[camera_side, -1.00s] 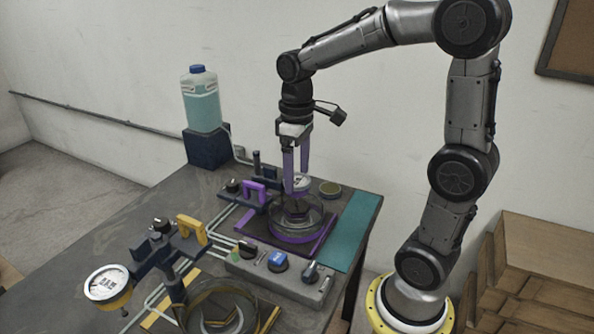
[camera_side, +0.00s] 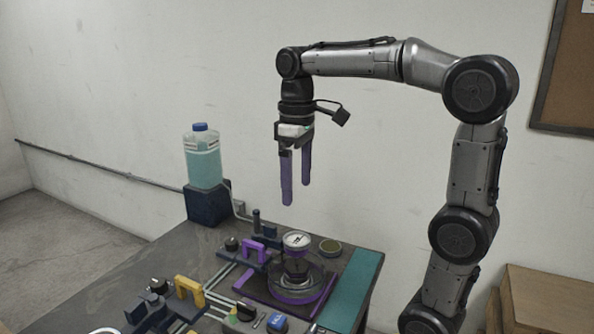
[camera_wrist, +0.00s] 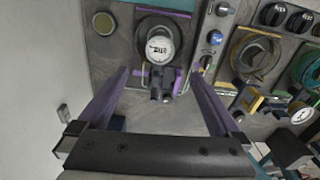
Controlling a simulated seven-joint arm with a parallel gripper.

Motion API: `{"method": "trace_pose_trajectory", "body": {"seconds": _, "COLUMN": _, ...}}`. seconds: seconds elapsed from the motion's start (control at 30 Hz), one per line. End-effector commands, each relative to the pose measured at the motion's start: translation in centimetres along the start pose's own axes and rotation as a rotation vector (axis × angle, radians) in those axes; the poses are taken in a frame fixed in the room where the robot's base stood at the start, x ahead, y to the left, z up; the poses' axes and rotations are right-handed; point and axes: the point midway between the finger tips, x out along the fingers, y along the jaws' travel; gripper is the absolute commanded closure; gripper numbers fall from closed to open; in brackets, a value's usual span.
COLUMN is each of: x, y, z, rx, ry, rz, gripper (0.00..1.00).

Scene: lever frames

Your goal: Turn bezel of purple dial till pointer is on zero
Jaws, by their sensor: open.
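In the wrist view my gripper's fingers (camera_wrist: 158,85) stand wide on either side of the dial.
A purple handle (camera_side: 254,250) is left of the dial, and a yellow handle (camera_side: 189,290) is nearer the front. A jug of teal liquid (camera_side: 203,160) stands on a dark block at the back. A small round tin (camera_side: 330,247) and a teal strip (camera_side: 350,290) lie to the right.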

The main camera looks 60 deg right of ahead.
Motion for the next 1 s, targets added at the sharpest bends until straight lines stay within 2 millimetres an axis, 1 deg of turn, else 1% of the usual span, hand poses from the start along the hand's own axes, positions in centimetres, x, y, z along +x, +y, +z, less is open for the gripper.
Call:
{"method": "trace_pose_trajectory", "body": {"seconds": 0.03, "x": -0.7, "y": 0.0, "z": -0.1, "rx": 0.000, "ry": 0.003, "rz": 0.001, "gripper": 0.00}}
{"method": "trace_pose_trajectory", "body": {"seconds": 0.1, "x": -1.4, "y": 0.0, "z": -0.1, "rx": 0.000, "ry": 0.002, "rz": 0.001, "gripper": 0.00}}
{"method": "trace_pose_trajectory", "body": {"seconds": 0.23, "x": -2.2, "y": 0.0, "z": -0.1, "rx": 0.000, "ry": 0.000, "rz": 0.000, "gripper": 0.00}}
{"method": "trace_pose_trajectory", "body": {"seconds": 0.67, "x": -2.4, "y": 0.0, "z": 0.0, "rx": 0.000, "ry": -0.001, "rz": 0.000, "gripper": 0.00}}
{"method": "trace_pose_trajectory", "body": {"seconds": 0.77, "x": -2.6, "y": -0.3, "z": 0.0, "rx": -0.009, "ry": 0.005, "rz": 0.002, "gripper": 0.00}}
{"method": "trace_pose_trajectory", "body": {"seconds": 0.87, "x": -3.7, "y": -1.3, "z": 0.8, "rx": -0.033, "ry": 0.042, "rz": 0.013, "gripper": 0.00}}
{"method": "trace_pose_trajectory", "body": {"seconds": 0.93, "x": -4.1, "y": -2.5, "z": 2.5, "rx": -0.060, "ry": 0.062, "rz": 0.019, "gripper": 0.00}}
{"method": "trace_pose_trajectory", "body": {"seconds": 1.0, "x": -3.9, "y": -3.9, "z": 4.4, "rx": -0.088, "ry": 0.094, "rz": 0.026, "gripper": 0.00}}
